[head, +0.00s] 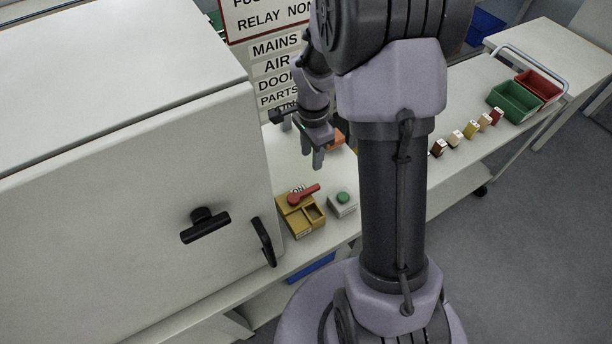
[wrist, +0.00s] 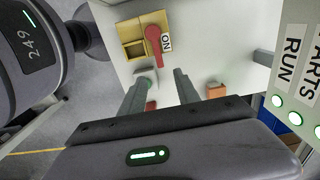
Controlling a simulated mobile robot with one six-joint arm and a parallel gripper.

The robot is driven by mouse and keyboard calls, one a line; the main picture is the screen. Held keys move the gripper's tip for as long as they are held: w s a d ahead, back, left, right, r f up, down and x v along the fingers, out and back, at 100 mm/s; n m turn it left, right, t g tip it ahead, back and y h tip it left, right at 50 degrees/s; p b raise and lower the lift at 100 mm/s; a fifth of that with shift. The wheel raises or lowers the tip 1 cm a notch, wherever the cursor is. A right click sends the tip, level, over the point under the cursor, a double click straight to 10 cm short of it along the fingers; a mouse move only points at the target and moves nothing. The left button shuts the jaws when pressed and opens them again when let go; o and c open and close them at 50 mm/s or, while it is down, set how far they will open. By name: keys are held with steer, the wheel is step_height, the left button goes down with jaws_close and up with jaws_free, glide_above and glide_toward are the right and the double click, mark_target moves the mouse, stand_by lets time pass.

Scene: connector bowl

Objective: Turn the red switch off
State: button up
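The red switch (head: 304,195) is a red lever on a yellow box (head: 300,226) on the bench, beside the white cabinet. The wrist view also shows the red lever (wrist: 153,46) with "ON" readable, and the yellow box (wrist: 131,33). My gripper (head: 314,160) hangs above the bench, behind the switch and apart from it. In the wrist view my gripper (wrist: 162,76) has its two fingers spread, with nothing between them.
A grey box with a green button (head: 343,199) stands just right of the switch. The white cabinet (head: 130,200) with black handles rises at left. An orange block (head: 334,140) lies behind. Several small connectors, a green bin (head: 515,101) and a red bin (head: 538,86) are farther right.

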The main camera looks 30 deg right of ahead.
mark_target(312, 188)
steer(key=f+b, duration=0.3)
steer(key=f, duration=1.1)
steer(key=shift+s+f, duration=0.2)
jaws_close()
stand_by(0.6)
